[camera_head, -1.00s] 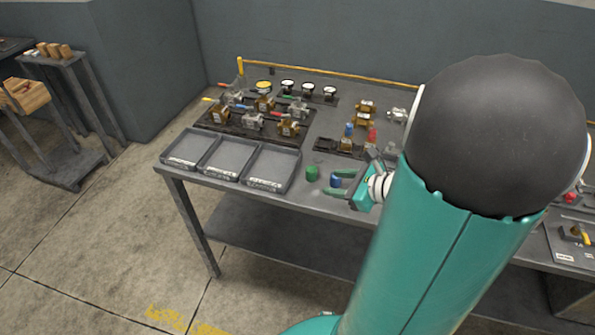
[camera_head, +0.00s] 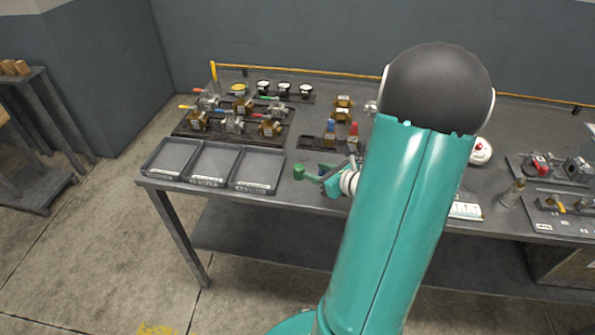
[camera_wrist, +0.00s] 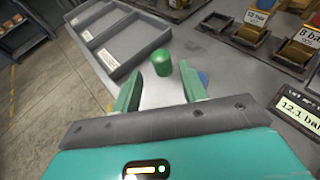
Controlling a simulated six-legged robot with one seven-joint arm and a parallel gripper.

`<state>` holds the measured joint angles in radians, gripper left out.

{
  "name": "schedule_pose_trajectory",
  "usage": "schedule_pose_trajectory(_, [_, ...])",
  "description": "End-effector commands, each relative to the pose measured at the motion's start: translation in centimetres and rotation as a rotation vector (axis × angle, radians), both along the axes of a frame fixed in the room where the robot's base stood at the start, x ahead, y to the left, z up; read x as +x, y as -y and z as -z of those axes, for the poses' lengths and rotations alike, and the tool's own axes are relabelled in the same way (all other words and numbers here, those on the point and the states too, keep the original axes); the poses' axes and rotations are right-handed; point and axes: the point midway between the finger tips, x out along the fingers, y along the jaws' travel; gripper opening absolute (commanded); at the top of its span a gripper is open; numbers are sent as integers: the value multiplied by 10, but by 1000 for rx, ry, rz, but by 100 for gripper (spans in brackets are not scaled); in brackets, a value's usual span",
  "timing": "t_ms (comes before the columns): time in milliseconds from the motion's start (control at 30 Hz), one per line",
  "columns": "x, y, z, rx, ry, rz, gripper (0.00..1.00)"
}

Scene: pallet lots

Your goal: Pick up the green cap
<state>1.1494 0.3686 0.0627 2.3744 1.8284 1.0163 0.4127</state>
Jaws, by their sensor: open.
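The green cap (camera_wrist: 162,63) stands upright on the table just beyond and between my open fingertips in the wrist view. In the head view the green cap (camera_head: 298,172) shows at the tip of my gripper (camera_head: 318,175), to the right of the trays. My gripper (camera_wrist: 158,92) is open, with nothing between its fingers. A blue object (camera_wrist: 203,78) lies partly hidden behind the right finger in the wrist view.
Three grey trays (camera_head: 232,187) sit left of the cap along the table's front edge. Behind are valves on a dark board (camera_head: 190,132) and a small stand with blue and red pieces (camera_head: 307,143). A pressure display (camera_wrist: 300,108) is close on the right.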

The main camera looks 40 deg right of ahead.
Motion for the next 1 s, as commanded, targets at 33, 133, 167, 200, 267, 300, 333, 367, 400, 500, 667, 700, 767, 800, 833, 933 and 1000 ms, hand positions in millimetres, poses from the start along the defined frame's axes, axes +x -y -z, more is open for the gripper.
schedule_pose_trajectory(33, [6, -1, 3, 2, 0, -1, 43])
schedule_pose_trajectory(133, [12, -1, 5, -1, -1, -1, 43])
schedule_pose_trajectory(167, [14, -2, 6, -1, -1, -1, 43])
schedule_pose_trajectory(200, [17, -2, 8, 0, 0, -1, 43])
schedule_pose_trajectory(267, [23, -3, 12, 2, -1, -2, 43])
schedule_pose_trajectory(300, [29, -4, 15, 2, 0, -2, 43])
schedule_pose_trajectory(333, [34, -4, 18, 2, -1, -3, 43])
schedule_pose_trajectory(367, [38, -4, 20, 2, -1, -3, 43])
schedule_pose_trajectory(400, [44, -5, 23, 2, 0, -3, 43])
schedule_pose_trajectory(500, [55, -5, 27, 0, -1, -2, 43])
schedule_pose_trajectory(667, [60, -5, 29, -1, -1, -1, 43])
schedule_pose_trajectory(700, [60, -5, 29, -1, -1, -1, 43])
schedule_pose_trajectory(767, [60, -5, 29, -1, -1, -1, 43])
schedule_pose_trajectory(800, [60, -5, 29, -1, -1, -1, 41])
schedule_pose_trajectory(833, [60, -5, 29, -1, -1, -1, 35])
schedule_pose_trajectory(933, [60, -5, 29, -1, -1, -1, 15])
schedule_pose_trajectory(1000, [60, -5, 29, -1, -1, -1, 9])
